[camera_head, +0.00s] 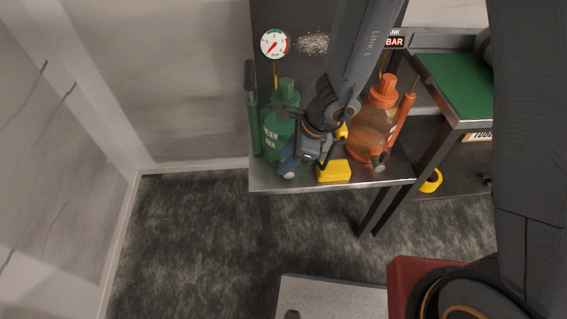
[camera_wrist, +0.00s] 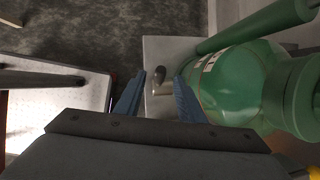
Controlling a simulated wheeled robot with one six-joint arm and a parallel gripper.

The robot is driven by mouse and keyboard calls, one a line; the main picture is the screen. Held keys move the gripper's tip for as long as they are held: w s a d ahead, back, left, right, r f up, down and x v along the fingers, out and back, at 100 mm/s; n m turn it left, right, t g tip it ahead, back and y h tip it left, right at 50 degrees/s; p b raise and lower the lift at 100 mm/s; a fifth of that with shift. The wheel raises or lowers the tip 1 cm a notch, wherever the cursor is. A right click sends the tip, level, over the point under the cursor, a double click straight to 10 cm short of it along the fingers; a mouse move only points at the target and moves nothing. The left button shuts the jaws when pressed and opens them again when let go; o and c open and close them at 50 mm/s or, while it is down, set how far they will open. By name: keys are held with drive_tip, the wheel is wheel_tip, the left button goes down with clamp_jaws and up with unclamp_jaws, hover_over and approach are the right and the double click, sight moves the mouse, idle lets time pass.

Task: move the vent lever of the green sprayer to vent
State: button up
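The green sprayer (camera_head: 276,128) stands upright at the left of the metal bench. In the wrist view its green body (camera_wrist: 238,82) fills the right side. A small dark grey piece, apparently the vent lever (camera_wrist: 160,75), shows low beside the body. My gripper (camera_head: 291,164) is at the front of the green sprayer, near the bench edge. In the wrist view my gripper (camera_wrist: 158,88) has its two blue fingers apart, with the dark piece between their tips. I cannot tell whether a finger touches it. The lever's marks are not readable.
An orange sprayer (camera_head: 372,130) stands to the right. A yellow block (camera_head: 334,171) lies at the bench's front edge, close right of my gripper. A round gauge (camera_head: 275,44) is behind the green sprayer. Open floor (camera_head: 200,230) lies in front and left.

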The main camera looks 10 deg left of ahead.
sight(277, 164)
drive_tip(key=shift+x, duration=1.2)
clamp_jaws()
drive_tip(key=shift+s+a+h+p, duration=0.3)
drive_tip(key=shift+a+h, duration=0.1)
drive_tip(key=shift+h, duration=0.3)
drive_tip(key=h+p, duration=0.1)
drive_tip(key=p, duration=0.3)
drive_tip(key=shift+a+f+t+h, duration=0.15)
drive_tip(key=shift+a+t+h, duration=0.15)
drive_tip(key=shift+h, duration=0.1)
drive_tip(key=p, duration=0.2)
drive_tip(key=shift+a+f+h+p, duration=0.1)
drive_tip(key=shift+a+h+p, duration=0.05)
drive_tip(key=shift+h+p, duration=0.2)
drive_tip(key=p, duration=0.4)
drive_tip(key=h+p, duration=0.1)
drive_tip(key=p, duration=0.2)
drive_tip(key=shift+w+a+t+p, duration=0.2)
drive_tip(key=shift+a+t+p, duration=0.1)
drive_tip(key=shift+a+p, duration=0.1)
drive_tip(key=shift+f+n+h+p, duration=0.25)
drive_tip(key=shift+f+n+p, duration=0.05)
drive_tip(key=shift+p, duration=0.9)
